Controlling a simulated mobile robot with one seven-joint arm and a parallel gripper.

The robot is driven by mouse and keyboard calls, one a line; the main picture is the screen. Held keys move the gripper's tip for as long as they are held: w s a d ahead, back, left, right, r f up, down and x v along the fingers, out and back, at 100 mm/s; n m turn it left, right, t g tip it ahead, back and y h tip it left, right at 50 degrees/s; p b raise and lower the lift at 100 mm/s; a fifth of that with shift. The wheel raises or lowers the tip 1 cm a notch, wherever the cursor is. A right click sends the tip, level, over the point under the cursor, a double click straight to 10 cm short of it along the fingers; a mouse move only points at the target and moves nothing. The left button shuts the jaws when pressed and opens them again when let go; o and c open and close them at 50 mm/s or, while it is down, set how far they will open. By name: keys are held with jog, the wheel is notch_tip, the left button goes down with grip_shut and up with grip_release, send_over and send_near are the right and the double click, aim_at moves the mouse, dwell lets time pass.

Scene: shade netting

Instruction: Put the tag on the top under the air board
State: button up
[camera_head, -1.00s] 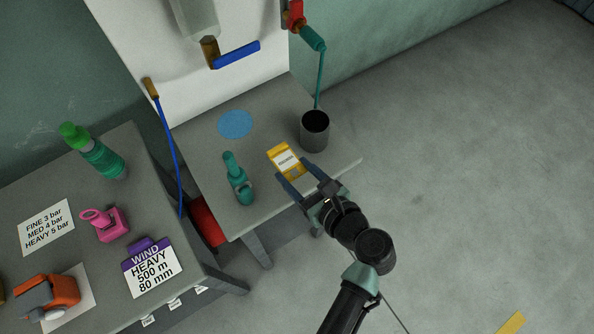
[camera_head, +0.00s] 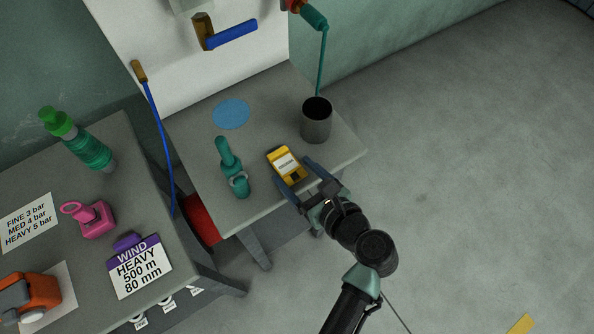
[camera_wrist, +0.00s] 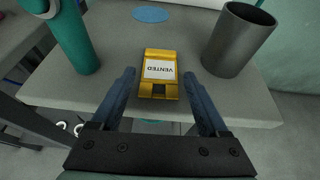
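The yellow tag (camera_head: 287,164), with a white label reading "VENTED", lies on the grey top (camera_head: 200,150) between the teal tool and the dark cup. It also shows in the wrist view (camera_wrist: 159,75). The white air board (camera_head: 135,50) stands upright at the back of this top and carries a brass valve with a blue lever (camera_head: 232,34). My gripper (camera_head: 294,172) is open at the top's front edge. In the wrist view its fingertips (camera_wrist: 159,78) lie on either side of the tag's near part, with gaps on both sides.
A dark cup (camera_head: 316,122) stands right of the tag, under a teal pipe. A teal tool (camera_head: 232,168) stands to the left. A flat blue disc (camera_head: 231,113) lies near the board. A second table (camera_head: 70,190) at left holds a green bottle, pink tool and cards.

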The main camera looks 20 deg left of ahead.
jog(key=shift+o, duration=1.1)
jog(key=p+v, duration=0.1)
jog(key=v, duration=1.2)
jog(key=w+d+r+n+t+h+p, duration=0.1)
jog(key=w+r+n+t+h, duration=0.1)
jog(key=w+r+n, duration=0.5)
jog(key=w+d+r+n+t+h+p, duration=0.1)
jog(key=w+r+n+t+h, duration=0.2)
jog(key=r, duration=0.8)
jog(key=w+d+r+n+t+h+p, duration=0.1)
jog(key=w+r+n+t+h, duration=0.15)
jog(key=w+r, duration=0.5)
notch_tip(320, 180, up, 20)
jog(key=s+a+n+t+p, duration=0.1)
jog(key=s+n+t+p, duration=0.1)
jog(key=n+t, duration=0.4)
jog(key=s+a+r+n+t+h, duration=0.1)
jog(key=s+r+n+t, duration=0.2)
jog(key=r, duration=0.6)
jog(key=s+r+n+t+h, duration=0.2)
jog(key=s+r+n+t, duration=0.1)
jog(key=s+r, duration=0.4)
notch_tip(320, 180, up, 2)
jog(key=shift+s+a+r+n+p, duration=0.1)
jog(key=shift+s+a+n+p, duration=0.25)
jog(key=shift+s+p, duration=0.1)
